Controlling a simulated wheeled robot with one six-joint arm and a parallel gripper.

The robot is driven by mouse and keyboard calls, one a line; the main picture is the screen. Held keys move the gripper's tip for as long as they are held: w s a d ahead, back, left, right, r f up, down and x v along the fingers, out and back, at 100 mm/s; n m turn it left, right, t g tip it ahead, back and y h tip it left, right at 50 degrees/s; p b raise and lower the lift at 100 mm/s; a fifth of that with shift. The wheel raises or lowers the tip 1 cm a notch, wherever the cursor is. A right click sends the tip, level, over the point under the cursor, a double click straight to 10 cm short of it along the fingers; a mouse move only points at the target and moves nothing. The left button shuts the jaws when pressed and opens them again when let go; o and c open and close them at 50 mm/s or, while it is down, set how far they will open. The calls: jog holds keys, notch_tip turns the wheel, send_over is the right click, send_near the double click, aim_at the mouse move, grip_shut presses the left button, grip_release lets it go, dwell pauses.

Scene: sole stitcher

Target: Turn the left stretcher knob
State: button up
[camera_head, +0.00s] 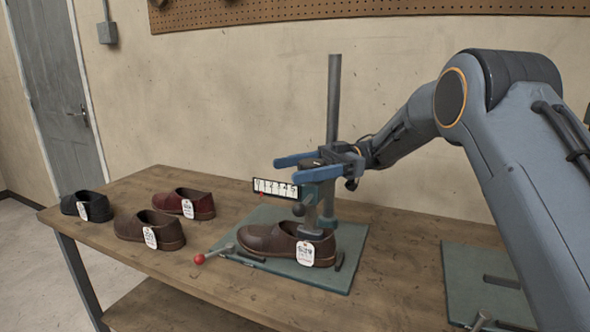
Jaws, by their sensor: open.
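The left stretcher stands on a teal base plate (338,275) on the workbench, with a tall grey post (334,95). A brown shoe (268,239) with a white tag sits on it under a grey clamp piece (318,220). A small dark round part (298,209), which looks like the knob, shows just below the white number scale (275,188). My gripper (288,170) has two blue fingers, open and empty, pointing left. In the picture it is just above the scale and in front of the post; its depth from the knob is unclear.
Several tagged shoes stand at left, including a red one (184,203). A second teal plate (462,262) at right is partly hidden by my arm. The bench's front middle (370,312) is clear.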

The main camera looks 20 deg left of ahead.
notch_tip(320, 180, up, 10)
jog(key=p, duration=0.6)
jog(key=shift+p, duration=0.5)
